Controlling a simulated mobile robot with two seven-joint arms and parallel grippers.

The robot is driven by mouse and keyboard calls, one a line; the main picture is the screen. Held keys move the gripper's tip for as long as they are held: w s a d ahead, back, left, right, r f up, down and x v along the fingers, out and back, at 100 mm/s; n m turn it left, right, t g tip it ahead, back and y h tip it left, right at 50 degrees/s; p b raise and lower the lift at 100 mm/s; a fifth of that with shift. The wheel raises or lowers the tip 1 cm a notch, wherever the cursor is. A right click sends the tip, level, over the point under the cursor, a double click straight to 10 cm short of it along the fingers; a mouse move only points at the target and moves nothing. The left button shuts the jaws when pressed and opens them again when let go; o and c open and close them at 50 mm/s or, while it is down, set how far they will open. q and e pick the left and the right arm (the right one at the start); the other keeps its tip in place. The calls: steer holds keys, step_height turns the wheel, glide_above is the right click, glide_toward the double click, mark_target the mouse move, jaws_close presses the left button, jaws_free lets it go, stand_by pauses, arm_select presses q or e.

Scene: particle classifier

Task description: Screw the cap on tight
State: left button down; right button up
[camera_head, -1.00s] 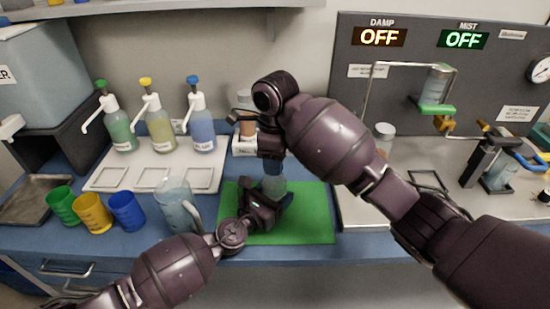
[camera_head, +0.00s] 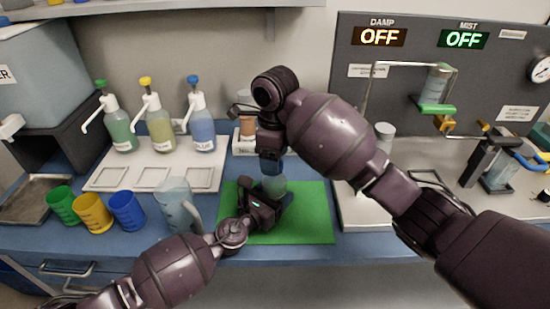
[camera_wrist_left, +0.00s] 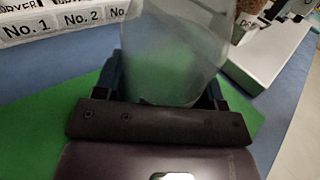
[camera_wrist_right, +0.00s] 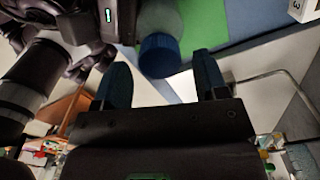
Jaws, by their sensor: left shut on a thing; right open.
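A clear bottle (camera_wrist_left: 170,50) stands over the green mat; in the head view it (camera_head: 276,185) is partly hidden by my grippers. My left gripper (camera_head: 264,204) is shut on its lower part, with one finger on each side in the left wrist view. A blue cap (camera_wrist_right: 160,55) sits at the top of the bottle in the right wrist view; how tightly it sits cannot be told. My right gripper (camera_wrist_right: 163,70) is open above it. The cap is between its fingertips, with a visible gap on both sides.
The green mat (camera_head: 315,215) has free room right of the bottle. A clear jug (camera_head: 175,203) stands close to my left forearm. Blue, yellow and green cups are further left. Pump bottles (camera_head: 203,125) stand behind; a metal-framed rig (camera_head: 400,65) is at right.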

steer(key=shift+r, duration=1.85)
steer(key=shift+c, duration=0.3)
